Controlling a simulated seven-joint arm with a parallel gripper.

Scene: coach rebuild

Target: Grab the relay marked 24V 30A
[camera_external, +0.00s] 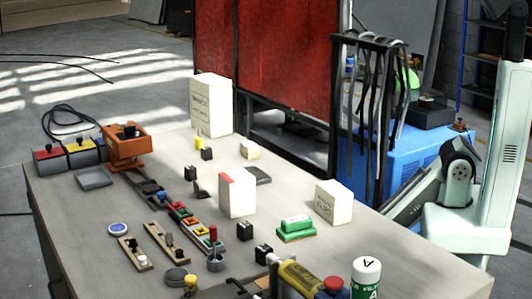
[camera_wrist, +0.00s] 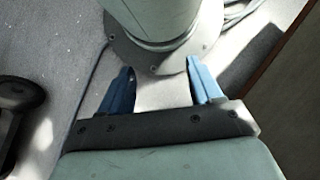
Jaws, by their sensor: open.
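Several small dark blocks that look like relays stand on the grey workbench (camera_external: 120,210).
White boxes (camera_external: 237,193) and (camera_external: 333,203) stand among the blocks. A tall white box (camera_external: 211,104) is at the back. An orange fixture (camera_external: 124,146) is at the left. A yellow cylinder (camera_external: 300,279) and a white can (camera_external: 366,277) are at the front edge.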

